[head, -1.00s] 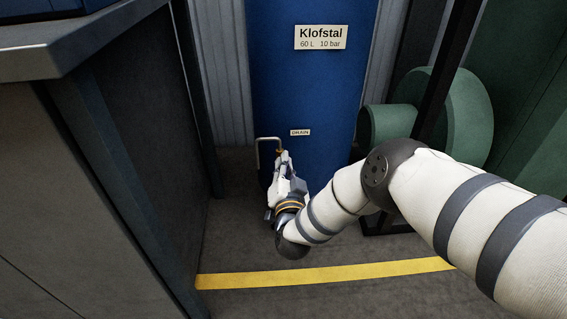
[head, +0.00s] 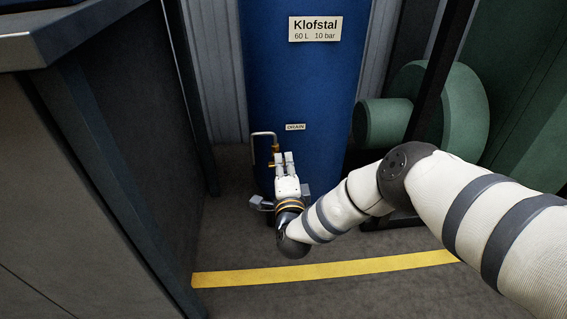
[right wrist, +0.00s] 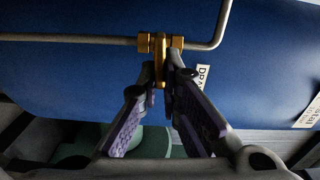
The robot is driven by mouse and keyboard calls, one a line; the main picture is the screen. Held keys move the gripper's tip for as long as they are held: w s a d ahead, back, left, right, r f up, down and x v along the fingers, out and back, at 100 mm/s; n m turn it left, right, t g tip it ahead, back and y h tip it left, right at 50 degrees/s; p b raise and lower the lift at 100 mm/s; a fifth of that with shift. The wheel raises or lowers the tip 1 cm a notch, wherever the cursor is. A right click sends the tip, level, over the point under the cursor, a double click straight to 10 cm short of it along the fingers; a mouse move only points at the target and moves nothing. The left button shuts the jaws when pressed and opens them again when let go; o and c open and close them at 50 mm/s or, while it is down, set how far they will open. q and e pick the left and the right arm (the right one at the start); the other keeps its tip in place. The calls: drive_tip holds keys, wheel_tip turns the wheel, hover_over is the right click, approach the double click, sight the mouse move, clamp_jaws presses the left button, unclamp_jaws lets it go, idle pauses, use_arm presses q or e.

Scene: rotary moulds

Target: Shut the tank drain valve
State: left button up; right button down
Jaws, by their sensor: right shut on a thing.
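The blue tank (head: 300,85) stands upright at the centre of the head view, with a small DRAIN label (head: 295,127) low on its front. A bent grey drain pipe (head: 263,134) sits at its lower left and carries the brass drain valve (head: 275,149). In the right wrist view the pipe (right wrist: 90,39) runs across the picture, and the valve's brass handle (right wrist: 160,62) stands across it, between my fingertips. My right gripper (head: 284,157) is shut on this handle; it also shows in the wrist view (right wrist: 162,78). My left gripper is out of view.
A grey cabinet (head: 80,170) with a worktop stands close on the left. A dark upright post (head: 432,90) and green rounded machinery (head: 460,105) stand on the right. A yellow line (head: 330,270) crosses the floor in front of the tank.

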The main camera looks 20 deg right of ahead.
drive_tip(key=shift+f+m, duration=0.2)
drive_tip(key=shift+m, duration=0.5)
drive_tip(key=c, duration=1.8)
unclamp_jaws()
drive_tip(key=shift+o, duration=0.2)
drive_tip(key=shift+s, duration=0.15)
drive_tip(key=v, duration=1.1)
drive_tip(key=shift+s+a, duration=0.2)
drive_tip(key=shift+s, duration=0.15)
